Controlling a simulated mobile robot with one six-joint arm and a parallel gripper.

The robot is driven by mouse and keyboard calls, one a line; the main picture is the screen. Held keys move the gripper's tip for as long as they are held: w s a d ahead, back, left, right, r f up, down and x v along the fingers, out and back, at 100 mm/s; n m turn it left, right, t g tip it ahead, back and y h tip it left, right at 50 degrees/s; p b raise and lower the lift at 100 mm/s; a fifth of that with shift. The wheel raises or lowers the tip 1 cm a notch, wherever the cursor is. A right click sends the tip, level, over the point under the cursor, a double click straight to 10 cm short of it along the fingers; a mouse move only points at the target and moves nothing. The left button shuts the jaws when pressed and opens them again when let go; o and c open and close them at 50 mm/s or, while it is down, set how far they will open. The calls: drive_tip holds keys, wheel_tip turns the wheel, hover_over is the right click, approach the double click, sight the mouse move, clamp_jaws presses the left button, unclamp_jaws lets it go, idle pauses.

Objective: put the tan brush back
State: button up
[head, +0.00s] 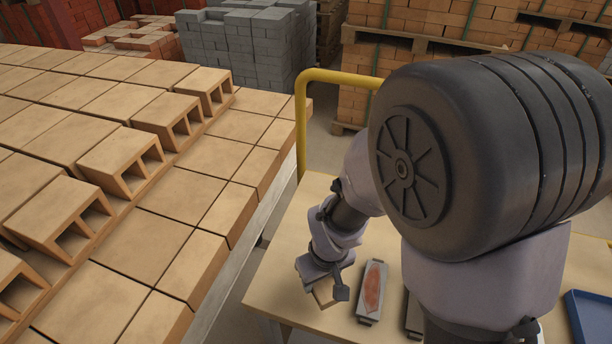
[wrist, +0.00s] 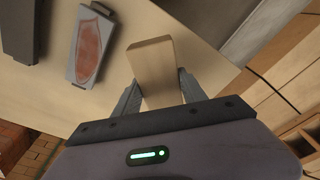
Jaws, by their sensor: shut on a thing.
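My gripper (head: 322,284) is low over the left part of the work table (head: 292,262). It is shut on a plain tan block, which I take to be the tan brush (head: 325,294). In the wrist view the brush (wrist: 153,68) sticks out between the two fingers, pale and flat-sided, with no bristles showing. I cannot tell whether it touches the table. A grey holder with a reddish oval face (head: 371,291) lies just right of the gripper; it also shows in the wrist view (wrist: 92,45). A second, darker grey holder (head: 413,316) is beside it, partly hidden by my arm.
A blue tray (head: 590,318) stands at the table's right. A yellow rail (head: 301,120) rises behind the table. A long bed of tan bricks (head: 155,215), with several hollow bricks (head: 122,160) on top, fills the left. Pallets of bricks stand behind.

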drive_tip(key=w, duration=0.2)
drive_tip(key=w+a, duration=0.1)
drive_tip(key=w, duration=0.1)
drive_tip(key=w+a+f+b, duration=0.1)
drive_tip(key=w, duration=0.2)
drive_tip(key=shift+a+f, duration=0.1)
drive_tip(key=shift+w+a+f+b, duration=0.1)
drive_tip(key=shift+w+f+b, duration=0.05)
drive_tip(key=shift+f+b, duration=0.7)
drive_tip(key=shift+w+f+b, duration=0.1)
drive_tip(key=shift+f+b, duration=0.4)
drive_tip(key=shift+f, duration=0.6)
drive_tip(key=o, duration=1.3)
drive_tip(key=shift+r, duration=0.1)
drive_tip(key=shift+r, duration=0.1)
